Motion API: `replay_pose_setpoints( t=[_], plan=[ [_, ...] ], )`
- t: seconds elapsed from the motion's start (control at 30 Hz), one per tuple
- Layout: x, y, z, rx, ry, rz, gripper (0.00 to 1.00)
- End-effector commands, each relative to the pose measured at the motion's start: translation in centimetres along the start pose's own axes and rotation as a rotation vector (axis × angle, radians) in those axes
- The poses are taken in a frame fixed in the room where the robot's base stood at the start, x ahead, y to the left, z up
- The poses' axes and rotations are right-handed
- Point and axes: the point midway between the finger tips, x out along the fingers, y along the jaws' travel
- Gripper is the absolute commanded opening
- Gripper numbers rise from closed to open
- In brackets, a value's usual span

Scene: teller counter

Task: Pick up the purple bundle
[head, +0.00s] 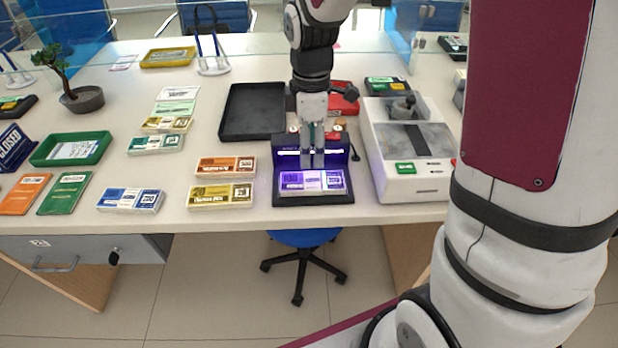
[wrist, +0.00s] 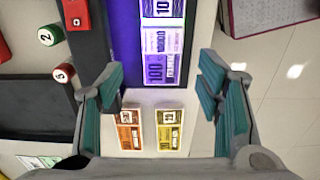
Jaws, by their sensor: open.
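The purple bundle (head: 312,182) lies flat on the black base of a small purple-lit device (head: 340,150) at the front of the counter. My gripper (head: 313,162) points down, just behind and above the bundle in the head view. In the wrist view its teal-padded fingers (wrist: 162,85) are wide apart, one on each side of the bundle's line, with nothing between them. I cannot tell the exact height above the bundle.
Orange (head: 226,166) and yellow (head: 221,194) bundles lie left of the device, with a blue one (head: 131,199) farther left. A white machine (head: 408,150) stands close on the right. A black tray (head: 252,112) lies behind. The counter's front edge is close to the bundle.

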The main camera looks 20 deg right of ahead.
Motion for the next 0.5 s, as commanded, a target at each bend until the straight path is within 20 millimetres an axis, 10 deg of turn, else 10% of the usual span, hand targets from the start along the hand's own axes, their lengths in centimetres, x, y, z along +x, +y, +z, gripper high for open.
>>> replay_pose_setpoints(
  t=[0.5],
  plan=[
    [6.0,-0.2,0.2,0.001,-0.001,-0.002,0.6]
  ],
)
